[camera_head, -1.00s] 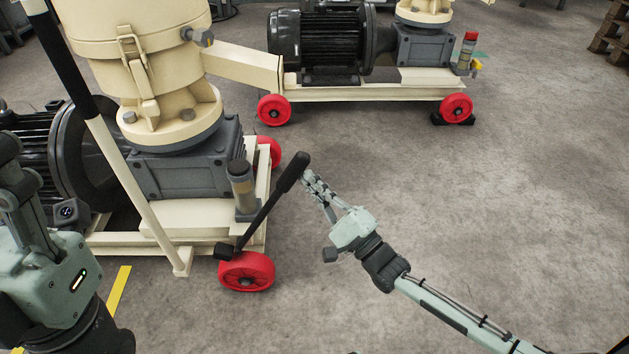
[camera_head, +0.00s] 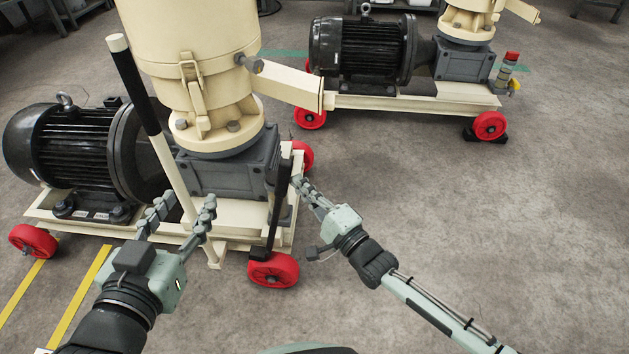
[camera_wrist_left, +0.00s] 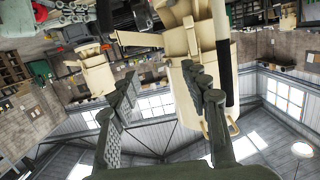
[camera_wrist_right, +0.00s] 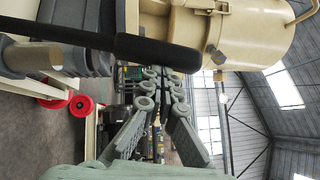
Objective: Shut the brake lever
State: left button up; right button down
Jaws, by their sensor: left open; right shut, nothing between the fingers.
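The brake lever (camera_head: 279,195) is a dark bar with a thick black grip, standing nearly upright above the front red wheel (camera_head: 273,270) of the near pellet mill. Its black grip also crosses the upper part of the right wrist view (camera_wrist_right: 150,50). My right gripper (camera_head: 298,183) is shut and empty, its fingertips close beside the right side of the grip; I cannot tell whether they touch. My left gripper (camera_head: 183,208) is open and empty in front of the mill's base, near a cream pole with a black handle (camera_head: 140,90). Its spread fingers show in the left wrist view (camera_wrist_left: 165,92).
The near mill's cream body (camera_head: 205,60), grey gearbox (camera_head: 230,175) and black motor (camera_head: 75,150) stand behind my grippers. A second mill on red wheels (camera_head: 400,100) stands at the back. The concrete floor at the right is clear.

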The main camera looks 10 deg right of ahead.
aim_at(278, 180)
jog(key=a, duration=0.1)
jog(key=p, duration=0.1)
jog(key=a+r, duration=0.1)
jog(key=shift+w+a+r+n+g, duration=0.1)
jog(key=shift+w+a+n+g, duration=0.25)
jog(key=shift+n+g, duration=0.05)
pick_arm(q)
jog(key=s+a+f+n+g+y+p, duration=0.1)
jog(key=s+a+f+g+y, duration=0.3)
jog(key=a+f, duration=0.5)
jog(key=s+f+g, duration=0.1)
jog(key=s+g, duration=0.1)
jog(key=g, duration=0.1)
jog(key=shift+s+a+f, duration=0.2)
jog(key=shift+s+f, duration=0.05)
jog(key=shift+f, duration=0.15)
pick_arm(e)
jog(key=shift+w+a, duration=0.2)
jog(key=shift+a, duration=0.4)
jog(key=shift+w+a, duration=0.15)
jog(key=shift+a, duration=0.45)
pick_arm(q)
jog(key=shift+d, duration=0.1)
pick_arm(e)
jog(key=shift+d, duration=0.15)
